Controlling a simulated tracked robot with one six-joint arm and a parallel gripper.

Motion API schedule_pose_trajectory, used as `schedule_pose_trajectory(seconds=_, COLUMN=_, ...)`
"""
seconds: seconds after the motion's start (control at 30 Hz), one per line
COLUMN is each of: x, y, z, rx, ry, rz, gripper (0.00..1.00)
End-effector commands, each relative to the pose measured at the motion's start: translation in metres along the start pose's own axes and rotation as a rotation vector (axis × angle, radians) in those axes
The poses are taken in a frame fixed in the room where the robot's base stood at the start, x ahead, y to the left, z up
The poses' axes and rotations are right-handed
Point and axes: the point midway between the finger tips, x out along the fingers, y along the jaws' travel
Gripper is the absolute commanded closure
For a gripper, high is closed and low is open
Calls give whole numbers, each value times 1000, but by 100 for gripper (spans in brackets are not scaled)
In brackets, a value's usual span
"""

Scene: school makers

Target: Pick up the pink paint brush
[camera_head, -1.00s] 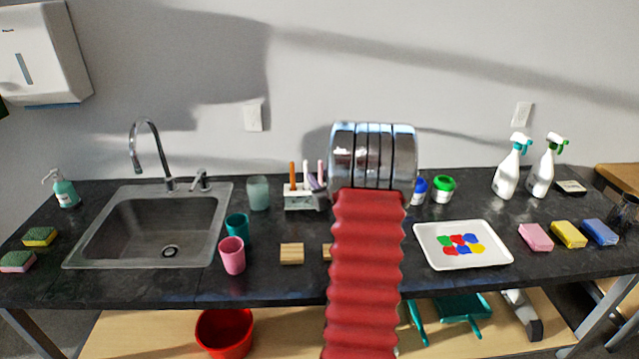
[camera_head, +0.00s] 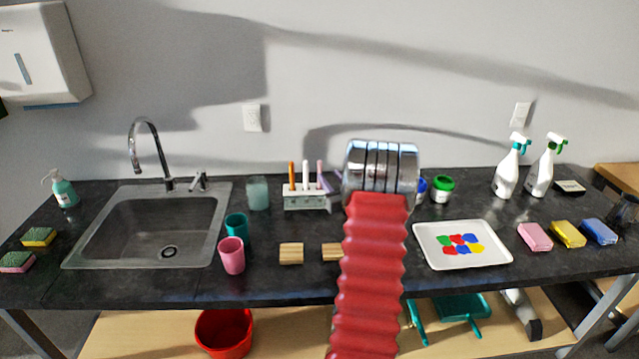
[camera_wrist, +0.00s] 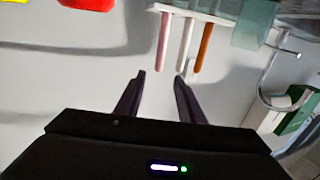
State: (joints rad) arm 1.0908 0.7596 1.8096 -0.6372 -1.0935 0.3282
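The pink paint brush (camera_head: 319,173) stands upright in a pale holder (camera_head: 301,203) at the back of the counter, beside a white brush (camera_head: 306,176) and an orange brush (camera_head: 291,176). The wrist view is upside down; in it the pink brush (camera_wrist: 164,38) hangs from the holder (camera_wrist: 215,15), on the left of the row. My gripper (camera_wrist: 160,76) is open and empty, its two dark fingers apart, with the pink brush's tip just beyond the gap. In the head view my arm hides most of the gripper, which is close to the right of the holder.
A frosted cup (camera_head: 258,193) stands left of the holder. Paint jars (camera_head: 442,188) stand to the right, partly behind my arm. Wooden blocks (camera_head: 291,253), a teal cup (camera_head: 237,226) and a pink cup (camera_head: 232,256) are nearer the front. A paint tray (camera_head: 485,257) lies right.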

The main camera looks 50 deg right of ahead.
Motion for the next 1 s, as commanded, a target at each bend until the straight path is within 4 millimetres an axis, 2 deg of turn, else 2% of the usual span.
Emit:
schedule_pose_trajectory(seconds=0.2, x=31, y=0, z=0, rx=-1, ry=1, rz=-1, gripper=65)
schedule_pose_trajectory(seconds=0.37, x=48, y=0, z=0, rx=0, ry=0, rz=0, gripper=65)
schedule_pose_trajectory(seconds=0.8, x=53, y=1, z=0, rx=0, ry=0, rz=1, gripper=65)
schedule_pose_trajectory(seconds=1.0, x=67, y=2, z=2, rx=0, ry=0, rz=0, gripper=65)
